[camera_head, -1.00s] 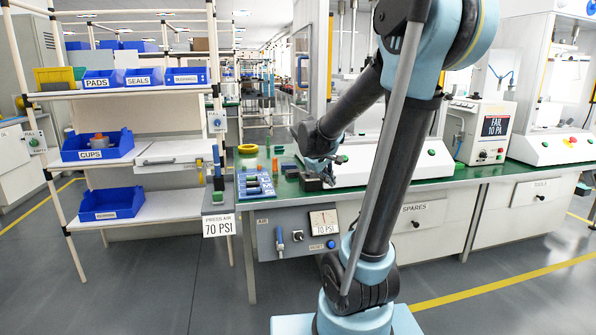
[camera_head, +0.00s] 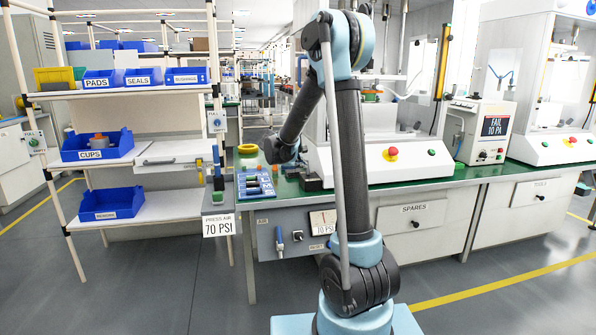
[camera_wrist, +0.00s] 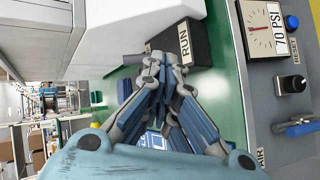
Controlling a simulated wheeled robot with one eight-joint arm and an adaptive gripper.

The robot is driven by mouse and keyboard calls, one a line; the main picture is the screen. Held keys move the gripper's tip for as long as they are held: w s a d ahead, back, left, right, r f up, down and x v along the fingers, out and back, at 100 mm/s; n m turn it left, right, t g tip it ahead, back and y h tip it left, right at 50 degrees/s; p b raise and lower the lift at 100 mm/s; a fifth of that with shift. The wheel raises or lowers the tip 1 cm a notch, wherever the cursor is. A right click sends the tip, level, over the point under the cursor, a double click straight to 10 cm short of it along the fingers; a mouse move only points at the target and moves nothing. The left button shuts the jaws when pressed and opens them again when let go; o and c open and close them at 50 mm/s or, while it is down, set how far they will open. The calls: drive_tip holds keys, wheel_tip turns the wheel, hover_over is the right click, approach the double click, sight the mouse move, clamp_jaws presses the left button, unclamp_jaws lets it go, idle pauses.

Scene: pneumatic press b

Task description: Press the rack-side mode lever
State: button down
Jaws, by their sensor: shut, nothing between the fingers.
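My gripper (camera_wrist: 152,64) is shut and empty, its fingertips close together in the wrist view. Just beyond the tips is a dark block with a white RUN label (camera_wrist: 184,43). In the head view a dark block (camera_head: 312,184) sits on the green bench at the left end of the white press console (camera_head: 375,168). My wrist hangs above the bench left of it, and the fingertips are not clear there.
A rack with blue bins (camera_head: 98,146) stands further left.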

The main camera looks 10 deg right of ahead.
drive_tip(key=w+a+f+n+t, duration=0.2)
drive_tip(key=w+a+f+n, duration=0.1)
drive_tip(key=w+a, duration=0.4)
drive_tip(key=shift+w+f+h, duration=0.3)
drive_tip(key=shift+w+f, duration=0.25)
drive_tip(key=shift+w, duration=0.5)
drive_tip(key=shift+w, duration=0.1)
drive_tip(key=x, duration=0.9)
drive_tip(key=shift+w+d+f, duration=0.1)
drive_tip(key=shift+w, duration=0.05)
drive_tip(key=shift+w+d, duration=0.15)
drive_tip(key=shift+d, duration=0.1)
drive_tip(key=shift+s+d+r, duration=0.4)
drive_tip(key=shift+s+d, duration=0.15)
drive_tip(key=shift+s, duration=0.05)
drive_tip(key=shift+s+d+r, duration=0.4)
drive_tip(key=shift+s+d, duration=0.2)
drive_tip(key=shift+s, duration=0.05)
drive_tip(key=shift+d, duration=0.1)
drive_tip(key=shift+s+d+t, duration=0.15)
drive_tip(key=shift+t, duration=0.15)
